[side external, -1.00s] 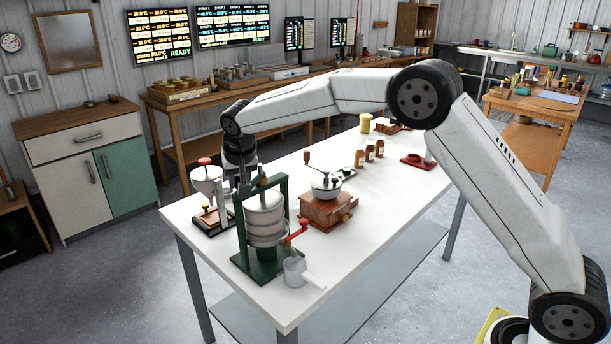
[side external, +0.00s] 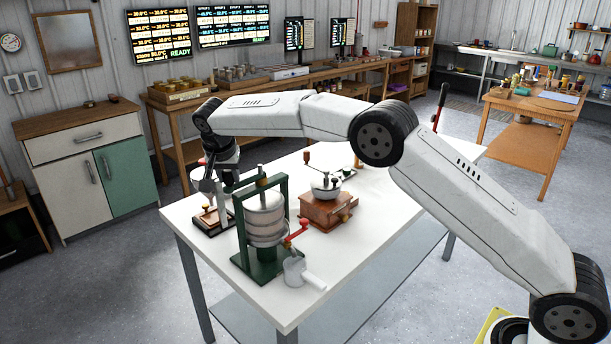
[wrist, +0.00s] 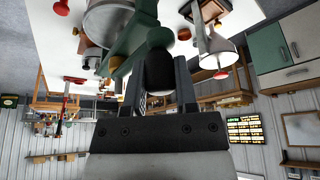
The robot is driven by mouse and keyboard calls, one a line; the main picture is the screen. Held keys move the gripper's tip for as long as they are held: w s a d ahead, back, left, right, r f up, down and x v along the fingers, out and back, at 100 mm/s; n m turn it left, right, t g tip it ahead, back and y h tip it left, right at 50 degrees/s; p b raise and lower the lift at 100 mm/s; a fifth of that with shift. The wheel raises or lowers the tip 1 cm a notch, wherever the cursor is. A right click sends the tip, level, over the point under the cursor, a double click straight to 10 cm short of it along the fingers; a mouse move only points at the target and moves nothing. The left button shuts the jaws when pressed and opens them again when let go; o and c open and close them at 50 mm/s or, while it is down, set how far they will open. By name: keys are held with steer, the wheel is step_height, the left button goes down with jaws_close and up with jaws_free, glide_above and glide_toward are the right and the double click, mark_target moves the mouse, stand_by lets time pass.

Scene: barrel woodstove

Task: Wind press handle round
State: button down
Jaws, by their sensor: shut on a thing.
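The press (side external: 263,222) stands near the table's left end, with a green frame, a pale banded drum and a wooden-topped screw above its crossbeam. My gripper (side external: 231,183) points down just left of and behind the press top. In the wrist view my gripper (wrist: 159,88) is shut on a dark rounded grip (wrist: 158,72), seemingly the press handle's end. The green crossbeam (wrist: 133,40) lies close beyond it. In the side view the held grip and most of the handle cannot be made out.
A white funnel device (side external: 209,212) stands close left of the press, partly behind my gripper. A wooden grinder (side external: 326,208) stands right of the press. The table's front right is clear.

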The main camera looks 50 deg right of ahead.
steer(key=shift+w+m+g, duration=0.3)
steer(key=shift+w+m, duration=0.15)
steer(key=shift+m, duration=0.15)
steer(key=shift+w, duration=0.1)
stand_by(0.3)
steer(key=shift+c, duration=2)
jaws_free()
steer(key=v, duration=0.7)
steer(key=shift+a+r, duration=0.2)
steer(key=shift+r, duration=0.15)
